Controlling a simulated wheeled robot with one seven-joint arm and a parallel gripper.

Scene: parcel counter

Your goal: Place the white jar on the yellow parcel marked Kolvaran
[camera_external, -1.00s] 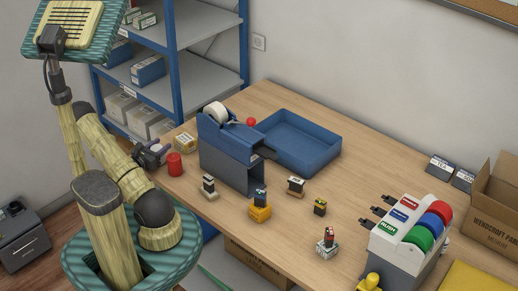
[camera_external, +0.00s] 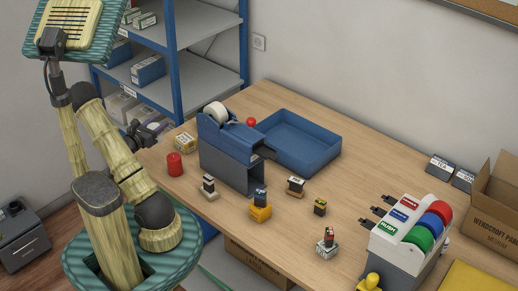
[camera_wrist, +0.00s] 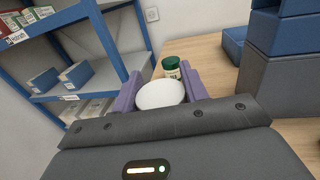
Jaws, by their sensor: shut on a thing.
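In the wrist view, the white jar (camera_wrist: 160,95) shows as a pale round top between the purple fingers of my gripper (camera_wrist: 158,80), which is shut on it. In the external view, my gripper (camera_external: 148,134) is at the table's far left end, above and left of a red cylinder (camera_external: 174,164); the jar cannot be made out there. A flat yellow thing (camera_external: 482,277), perhaps the yellow parcel, lies at the bottom right corner, cut off by the frame. No Kolvaran marking can be read.
A green-lidded jar (camera_wrist: 172,67) stands just beyond my gripper. A blue-grey tape dispenser stand (camera_external: 230,150), a blue tray (camera_external: 298,142), several stamps and a label roll holder (camera_external: 405,245) occupy the table. Blue shelving (camera_external: 172,60) stands behind my gripper. An open cardboard box (camera_external: 498,205) is at right.

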